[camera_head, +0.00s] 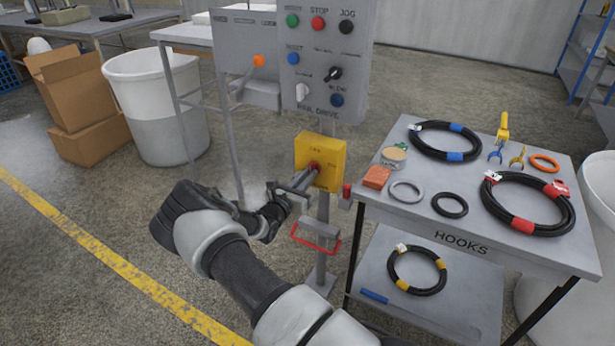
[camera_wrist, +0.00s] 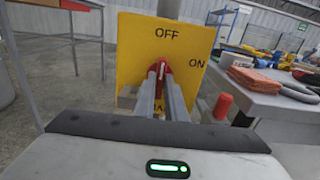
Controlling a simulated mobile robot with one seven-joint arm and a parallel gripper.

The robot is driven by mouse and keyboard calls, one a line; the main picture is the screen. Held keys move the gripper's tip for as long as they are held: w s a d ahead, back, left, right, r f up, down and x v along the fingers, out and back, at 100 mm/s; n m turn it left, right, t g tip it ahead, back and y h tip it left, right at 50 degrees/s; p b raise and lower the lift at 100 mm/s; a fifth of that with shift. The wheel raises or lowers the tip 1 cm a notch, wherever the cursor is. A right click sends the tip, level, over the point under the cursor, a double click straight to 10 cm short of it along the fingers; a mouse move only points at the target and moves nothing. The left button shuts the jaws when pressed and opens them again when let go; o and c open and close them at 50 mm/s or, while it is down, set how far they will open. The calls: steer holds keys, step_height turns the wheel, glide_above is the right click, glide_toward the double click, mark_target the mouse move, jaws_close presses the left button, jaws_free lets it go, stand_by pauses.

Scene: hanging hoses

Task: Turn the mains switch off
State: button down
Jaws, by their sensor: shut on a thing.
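The mains switch is a yellow box (camera_head: 329,160) on a grey post in the head view. In the wrist view its yellow face (camera_wrist: 135,50) reads OFF at the top and ON at the right; the lettering below is mostly hidden. Its red knob (camera_wrist: 163,70) has a white mark that stands about upright, toward OFF. My gripper (camera_wrist: 162,88) points straight at the face, with its two fingers shut on the red knob, one on each side. In the head view my gripper (camera_head: 308,178) reaches the box from the left front and hides part of the knob.
A grey control panel (camera_head: 300,50) with coloured buttons stands above the box. A red-edged bracket (camera_head: 318,238) sits below it on the post. Close on the right is a hook table (camera_head: 405,222) with coiled hoses. A white bin (camera_head: 160,105) stands back left, with open floor before it.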

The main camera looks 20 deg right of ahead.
steer(key=c, duration=1.8)
jaws_free()
steer(key=shift+a, duration=0.1)
steer(key=p+v, duration=0.2)
steer(key=v, duration=1.5)
steer(key=shift+s, duration=0.2)
steer(key=shift+a, duration=0.1)
